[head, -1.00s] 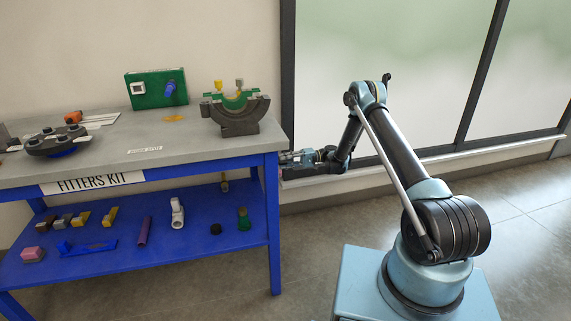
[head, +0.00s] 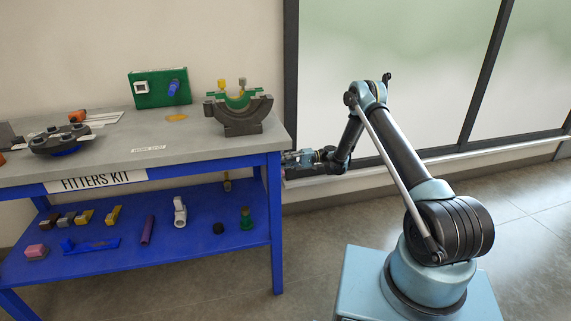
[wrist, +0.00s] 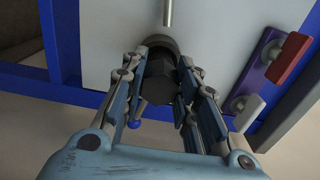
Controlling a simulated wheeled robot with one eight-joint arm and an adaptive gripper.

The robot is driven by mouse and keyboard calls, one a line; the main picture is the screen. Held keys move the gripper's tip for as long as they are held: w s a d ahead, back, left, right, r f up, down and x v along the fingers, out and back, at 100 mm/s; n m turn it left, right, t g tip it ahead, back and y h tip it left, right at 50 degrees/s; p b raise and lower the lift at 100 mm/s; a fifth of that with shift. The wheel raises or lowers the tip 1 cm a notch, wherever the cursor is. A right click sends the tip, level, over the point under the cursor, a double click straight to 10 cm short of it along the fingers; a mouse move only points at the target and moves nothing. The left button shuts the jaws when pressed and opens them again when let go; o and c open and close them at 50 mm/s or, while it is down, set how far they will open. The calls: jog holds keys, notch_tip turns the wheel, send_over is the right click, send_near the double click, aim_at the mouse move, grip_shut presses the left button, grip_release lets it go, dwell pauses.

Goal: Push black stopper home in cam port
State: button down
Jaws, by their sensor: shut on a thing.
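My gripper (wrist: 160,92) is shut on a black faceted piece, which looks like the black stopper (wrist: 157,85). In the wrist view the stopper sits between the fingers, its far end close to a dark round part (wrist: 160,44) on a pale panel. That part may be the cam port; I cannot tell whether the stopper is inside it or only against it. In the head view my gripper (head: 290,158) is low beside the right end of the blue cart (head: 274,225), and the stopper cannot be made out there.
In the wrist view a red handle (wrist: 290,58) and a white handle (wrist: 247,112) stand on a purple plate right of my fingers. A grey rod (wrist: 168,12) is above the stopper. The cart's grey top (head: 190,146) carries a dark curved clamp (head: 240,117).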

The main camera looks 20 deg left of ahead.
jog(key=shift+x, duration=1.1)
jog(key=c, duration=1.2)
grip_release()
jog(key=shift+o, duration=0.2)
jog(key=shift+w+d, duration=0.1)
jog(key=v, duration=1.1)
jog(key=shift+w+d, duration=0.15)
jog(key=shift+d, duration=0.25)
